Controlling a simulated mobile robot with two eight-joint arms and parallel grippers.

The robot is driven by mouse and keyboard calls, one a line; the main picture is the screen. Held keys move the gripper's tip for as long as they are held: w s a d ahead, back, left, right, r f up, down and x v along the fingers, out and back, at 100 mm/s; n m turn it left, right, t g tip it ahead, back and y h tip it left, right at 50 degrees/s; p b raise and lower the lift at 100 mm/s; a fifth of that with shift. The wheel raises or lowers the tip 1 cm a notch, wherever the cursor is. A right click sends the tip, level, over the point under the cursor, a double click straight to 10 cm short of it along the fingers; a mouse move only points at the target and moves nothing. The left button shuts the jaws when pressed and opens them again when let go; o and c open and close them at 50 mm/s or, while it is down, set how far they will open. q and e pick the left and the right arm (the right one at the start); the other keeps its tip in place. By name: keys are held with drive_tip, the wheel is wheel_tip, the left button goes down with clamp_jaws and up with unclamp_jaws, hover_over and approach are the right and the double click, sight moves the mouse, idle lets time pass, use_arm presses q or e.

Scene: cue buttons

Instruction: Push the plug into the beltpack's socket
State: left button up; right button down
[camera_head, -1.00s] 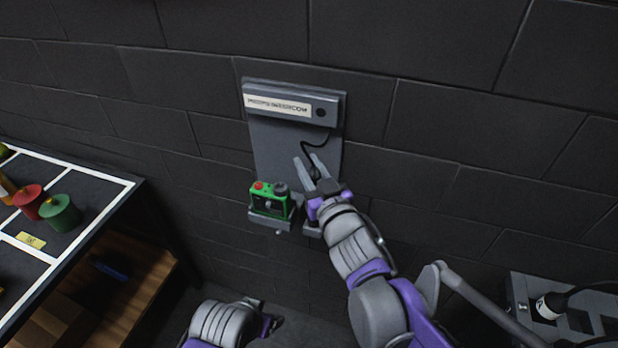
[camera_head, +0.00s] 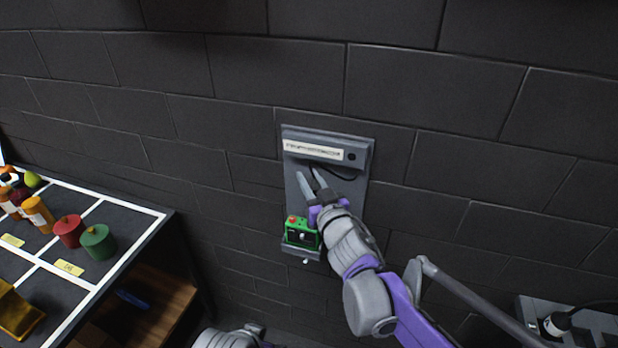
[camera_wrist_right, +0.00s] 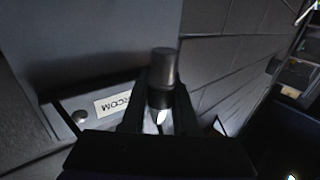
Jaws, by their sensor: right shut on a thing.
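The green beltpack (camera_head: 298,238) with a red knob sits on a small grey bracket on the wall plate. My right gripper (camera_head: 311,184) is just above and to the right of it, in front of the plate. It is shut on the dark plug, a black cylinder (camera_wrist_right: 163,70) between the fingers in the right wrist view. In the head view the plug is hardly visible. The beltpack's socket cannot be made out behind my gripper. Only a part of my left arm shows at the bottom edge; its gripper is out of sight.
A grey intercom box (camera_head: 325,148) with a white label tops the wall plate (camera_head: 354,196); a dark cable hangs beneath it. A table (camera_head: 118,268) with coloured pots and bottles stands at left. A grey unit (camera_head: 597,322) is at lower right. Bare wall surrounds the plate.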

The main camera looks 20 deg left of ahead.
wheel_tip(320, 180, down, 5)
drive_tip(key=shift+r+b, duration=0.2)
drive_tip(key=shift+b, duration=0.55)
drive_tip(key=shift+f+b, duration=0.3)
drive_tip(key=shift+b, duration=0.25)
idle(0.9)
drive_tip(key=shift+f+b, duration=1.1)
drive_tip(key=shift+b, duration=0.1)
idle(1.5)
drive_tip(key=c, duration=0.6)
unclamp_jaws()
drive_tip(key=shift+s, duration=0.1)
